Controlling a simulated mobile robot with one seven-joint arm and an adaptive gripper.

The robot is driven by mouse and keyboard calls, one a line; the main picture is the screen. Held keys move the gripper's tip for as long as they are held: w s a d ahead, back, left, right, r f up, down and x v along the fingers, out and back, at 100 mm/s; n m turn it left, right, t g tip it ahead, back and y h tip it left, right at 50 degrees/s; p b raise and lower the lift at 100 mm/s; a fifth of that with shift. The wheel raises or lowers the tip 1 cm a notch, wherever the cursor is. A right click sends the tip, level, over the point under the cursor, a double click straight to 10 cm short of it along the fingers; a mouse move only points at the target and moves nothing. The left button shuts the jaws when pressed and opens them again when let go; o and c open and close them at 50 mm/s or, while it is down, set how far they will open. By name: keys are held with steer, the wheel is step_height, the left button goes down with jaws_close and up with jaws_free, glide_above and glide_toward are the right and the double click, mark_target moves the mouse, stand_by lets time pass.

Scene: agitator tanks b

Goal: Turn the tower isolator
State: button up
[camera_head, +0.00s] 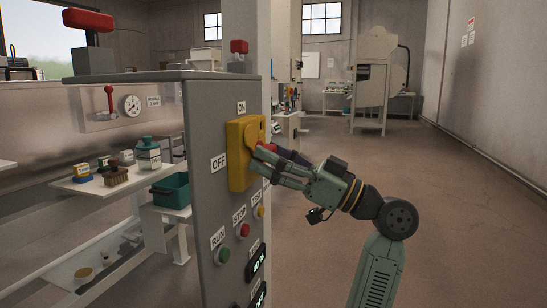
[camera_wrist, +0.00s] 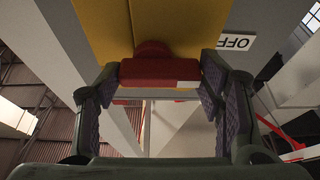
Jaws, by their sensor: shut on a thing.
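The tower isolator is a yellow box (camera_head: 240,150) on the side of a grey control panel (camera_head: 205,120). An ON label (camera_head: 241,107) sits above it and an OFF label (camera_head: 218,162) to its left. My gripper (camera_head: 262,158) reaches the box from the right. In the wrist view the red handle (camera_wrist: 160,74) lies crosswise in front of the yellow plate (camera_wrist: 180,25), between the fingertips of my gripper (camera_wrist: 160,68), which is shut on it. In the head view my fingers mostly hide the handle, so its exact angle is hard to tell there.
Below the box are RUN, STOP and TEST buttons (camera_head: 244,230) and lit displays (camera_head: 257,266). A workbench with a teal bin (camera_head: 172,190) and small bottles stands left. Open floor (camera_head: 450,190) lies to the right.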

steer(key=o, duration=1.1)
steer(key=shift+o, duration=0.2)
steer(key=shift+d, duration=0.1)
steer(key=v, duration=1.2)
